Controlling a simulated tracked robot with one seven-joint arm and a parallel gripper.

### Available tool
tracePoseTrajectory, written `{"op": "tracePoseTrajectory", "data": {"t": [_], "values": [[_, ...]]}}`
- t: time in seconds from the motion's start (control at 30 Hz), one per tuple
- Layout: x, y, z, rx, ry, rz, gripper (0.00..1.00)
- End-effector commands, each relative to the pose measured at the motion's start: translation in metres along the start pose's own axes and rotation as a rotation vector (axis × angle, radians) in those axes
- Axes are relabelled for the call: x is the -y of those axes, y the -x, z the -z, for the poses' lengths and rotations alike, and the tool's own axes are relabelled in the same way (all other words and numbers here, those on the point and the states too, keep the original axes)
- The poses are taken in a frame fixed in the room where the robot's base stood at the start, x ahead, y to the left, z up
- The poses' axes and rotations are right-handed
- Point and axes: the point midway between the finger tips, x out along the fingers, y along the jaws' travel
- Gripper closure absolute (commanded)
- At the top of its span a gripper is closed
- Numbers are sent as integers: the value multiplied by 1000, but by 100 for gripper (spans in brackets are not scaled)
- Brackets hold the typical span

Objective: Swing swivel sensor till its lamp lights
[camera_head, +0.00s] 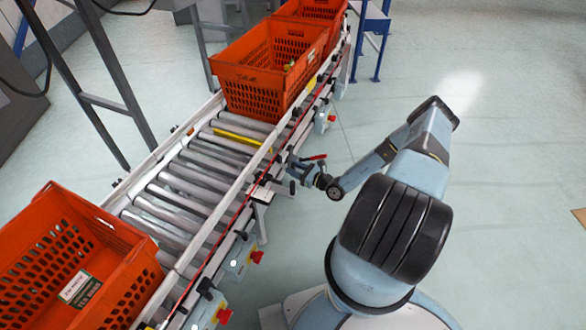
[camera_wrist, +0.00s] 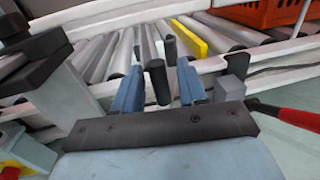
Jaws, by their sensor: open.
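My gripper (camera_head: 291,173) is at the near side rail of the roller conveyor. In the wrist view its two blue fingers (camera_wrist: 159,72) are apart. A short dark cylinder (camera_wrist: 158,88), which looks like the swivel sensor, stands between them. I cannot tell whether either finger touches it. A second dark cylinder (camera_wrist: 171,48) shows just behind it, towards the rollers. In the head view my gripper and small dark fittings crowd together, so the sensor is not clear there. I see no lit lamp that I can assign to the sensor.
The conveyor rollers (camera_head: 186,187) include one yellow bar (camera_head: 236,138). Orange totes stand up the line (camera_head: 253,105) and at lower left (camera_head: 60,285). Boxes with red buttons (camera_head: 243,256) hang along the near rail. A red-handled lever (camera_wrist: 283,115) is right of my gripper.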

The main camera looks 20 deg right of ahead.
Motion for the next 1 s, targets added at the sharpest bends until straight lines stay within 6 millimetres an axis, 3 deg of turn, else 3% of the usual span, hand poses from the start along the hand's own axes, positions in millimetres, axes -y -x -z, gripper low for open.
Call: {"op": "tracePoseTrajectory", "data": {"t": [0.4,0.83,1.0], "values": [[0,-7,0,0,0,0,59],[0,-7,0,0,0,0,100],[0,-7,0,0,0,0,100]]}}
